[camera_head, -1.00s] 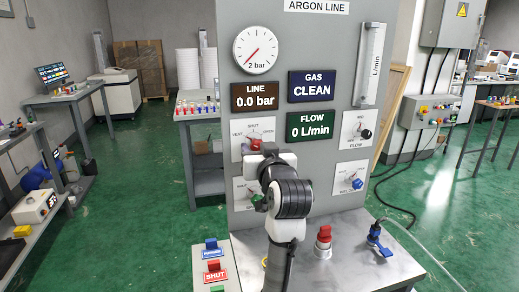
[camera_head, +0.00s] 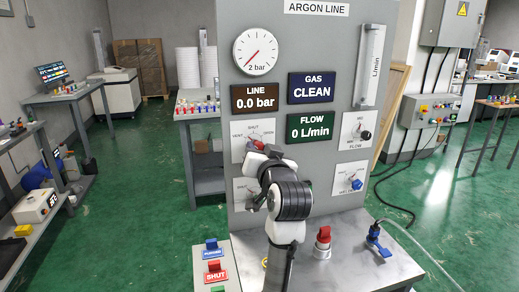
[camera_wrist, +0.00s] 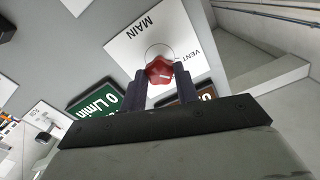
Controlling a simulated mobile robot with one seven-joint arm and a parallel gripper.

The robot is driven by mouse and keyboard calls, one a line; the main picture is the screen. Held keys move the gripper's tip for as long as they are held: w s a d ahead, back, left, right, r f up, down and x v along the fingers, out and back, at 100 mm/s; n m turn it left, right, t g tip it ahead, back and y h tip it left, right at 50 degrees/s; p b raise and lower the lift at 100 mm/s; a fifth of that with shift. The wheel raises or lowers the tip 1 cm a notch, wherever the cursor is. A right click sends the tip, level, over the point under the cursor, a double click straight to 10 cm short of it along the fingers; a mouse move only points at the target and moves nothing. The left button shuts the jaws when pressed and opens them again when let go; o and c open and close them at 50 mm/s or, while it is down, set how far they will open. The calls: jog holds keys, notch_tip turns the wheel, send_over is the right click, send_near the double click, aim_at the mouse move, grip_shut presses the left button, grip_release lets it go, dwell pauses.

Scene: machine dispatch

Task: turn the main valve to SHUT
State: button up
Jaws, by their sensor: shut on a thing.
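The main valve is a red knob (camera_wrist: 158,70) on a white plate (camera_wrist: 128,48) marked MAIN and VENT in the wrist view. My gripper (camera_wrist: 161,80) is shut on this knob, one dark finger on each side. A pale mark on the knob shows, but I cannot tell exactly which label it points to. In the head view the plate (camera_head: 240,130) reads VENT at left, SHUT at top and OPEN at right. There my gripper (camera_head: 258,147) partly covers the knob.
The panel shows a line display (camera_head: 254,96) at 0.0 bar, a gas display (camera_head: 312,86) reading CLEAN and a flow display (camera_head: 306,127) at 0 L/min. A flow knob (camera_head: 366,135) and a blue knob (camera_head: 357,184) sit to the right. A red-topped fitting (camera_head: 323,238) stands on the bench.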

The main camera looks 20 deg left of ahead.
jog(key=m+p, duration=0.1)
jog(key=m, duration=0.3)
jog(key=shift+m, duration=0.3)
jog(key=shift+m+p, duration=0.7)
jog(key=shift+m, duration=1.2)
jog(key=o, duration=1)
jog(key=shift+c, duration=0.2)
jog(key=shift+s+d, duration=0.1)
jog(key=shift+d, duration=0.05)
jog(key=b+v, duration=0.3)
jog(key=v, duration=1)
jog(key=shift+s+d+b, duration=0.2)
jog(key=shift+b, duration=0.2)
